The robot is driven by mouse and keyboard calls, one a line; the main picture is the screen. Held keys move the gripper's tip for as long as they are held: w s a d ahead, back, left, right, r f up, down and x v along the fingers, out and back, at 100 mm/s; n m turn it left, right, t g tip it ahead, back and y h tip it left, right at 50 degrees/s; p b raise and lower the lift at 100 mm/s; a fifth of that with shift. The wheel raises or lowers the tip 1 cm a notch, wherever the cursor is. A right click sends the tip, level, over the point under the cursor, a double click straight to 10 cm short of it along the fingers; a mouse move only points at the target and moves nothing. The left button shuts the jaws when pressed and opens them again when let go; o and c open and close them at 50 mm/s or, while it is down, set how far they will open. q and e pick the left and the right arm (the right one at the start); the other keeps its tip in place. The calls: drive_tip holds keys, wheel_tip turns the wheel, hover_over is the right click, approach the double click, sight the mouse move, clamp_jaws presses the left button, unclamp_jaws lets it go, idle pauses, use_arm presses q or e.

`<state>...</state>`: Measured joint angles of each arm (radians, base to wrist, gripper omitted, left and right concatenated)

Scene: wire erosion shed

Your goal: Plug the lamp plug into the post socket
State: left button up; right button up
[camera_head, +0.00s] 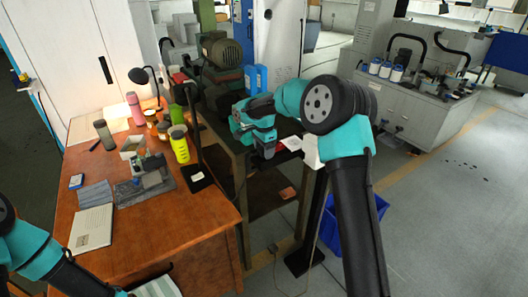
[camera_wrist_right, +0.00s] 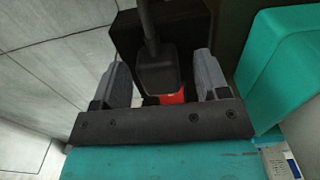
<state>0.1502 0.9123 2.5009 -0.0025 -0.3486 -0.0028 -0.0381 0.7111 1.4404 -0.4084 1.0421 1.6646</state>
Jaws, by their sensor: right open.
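In the right wrist view a black plug (camera_wrist_right: 156,75) with a cable rising from it stands between the two grey fingers of my right gripper (camera_wrist_right: 158,82). The fingers are apart, with visible gaps on both sides of the plug. A small red part (camera_wrist_right: 172,98) shows just below the plug, and a dark block lies behind it. In the head view my right gripper (camera_head: 265,148) is beside the workbench, and the plug is too hidden to make out. A black desk lamp (camera_head: 140,75) stands on the wooden desk. I cannot make out the socket opening.
A blue crate (camera_head: 330,232) and a black post base (camera_head: 303,260) stand on the floor. Open floor lies at right.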

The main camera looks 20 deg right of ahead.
idle(0.3)
drive_tip(key=c, duration=1)
drive_tip(key=shift+o, duration=0.2)
drive_tip(key=shift+r, duration=0.1)
drive_tip(key=shift+r, duration=1.65)
drive_tip(key=s+a, duration=0.3)
drive_tip(key=s, duration=0.4)
drive_tip(key=s+a+r, duration=0.1)
drive_tip(key=s+a, duration=0.2)
drive_tip(key=s, duration=0.4)
drive_tip(key=shift+s+a+r, duration=0.2)
drive_tip(key=shift+s+r, duration=0.1)
drive_tip(key=shift+s, duration=0.05)
